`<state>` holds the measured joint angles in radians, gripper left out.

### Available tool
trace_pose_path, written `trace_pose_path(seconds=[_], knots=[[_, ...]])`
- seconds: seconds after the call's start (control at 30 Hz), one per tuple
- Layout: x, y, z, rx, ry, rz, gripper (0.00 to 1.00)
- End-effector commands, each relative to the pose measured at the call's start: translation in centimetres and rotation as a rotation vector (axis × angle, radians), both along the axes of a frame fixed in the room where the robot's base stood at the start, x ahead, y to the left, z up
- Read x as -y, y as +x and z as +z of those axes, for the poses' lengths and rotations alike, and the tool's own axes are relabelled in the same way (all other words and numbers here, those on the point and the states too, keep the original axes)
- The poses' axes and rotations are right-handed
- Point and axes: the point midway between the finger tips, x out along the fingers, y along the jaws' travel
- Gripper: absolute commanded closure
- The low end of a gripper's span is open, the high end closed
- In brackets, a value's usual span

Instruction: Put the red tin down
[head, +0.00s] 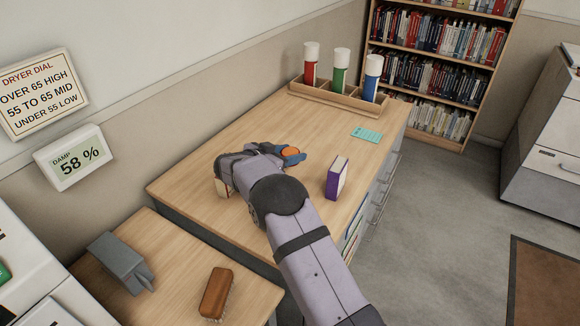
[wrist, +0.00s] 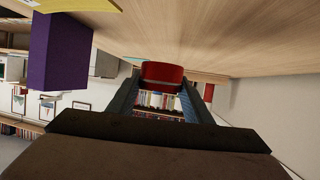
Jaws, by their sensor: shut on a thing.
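The red tin (wrist: 162,75) is a short round red tin held between the two fingertips of my gripper (wrist: 161,88) in the wrist view, which is upside down. In the head view, an orange-red round top (head: 291,152) shows between the blue-grey fingers of my gripper (head: 289,157), over the desk (head: 240,155). My gripper is shut on the tin and lies low and nearly level. I cannot tell whether the tin's base touches the desktop. My arm and fingers hide most of its side in the head view.
A purple book (head: 336,178) stands upright right of my gripper. Behind are a wooden rack (head: 338,97) with red, green and blue tubes and a turquoise card (head: 367,135). The desktop between gripper and rack is clear.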

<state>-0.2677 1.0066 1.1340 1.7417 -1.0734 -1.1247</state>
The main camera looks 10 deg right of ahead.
Motion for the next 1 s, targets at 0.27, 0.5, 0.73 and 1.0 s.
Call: trace_pose_path(seconds=[0.27, 0.5, 0.73, 1.0], knots=[[0.0, 0.1, -1.2, 0.002, -0.001, 0.002, 0.79], [0.0, 0.0, -3.1, -0.003, -0.001, 0.002, 0.79], [0.0, 0.1, -4.9, 0.002, 0.000, 0.003, 0.79], [0.0, 0.0, -5.0, 0.001, 0.000, 0.002, 0.79]])
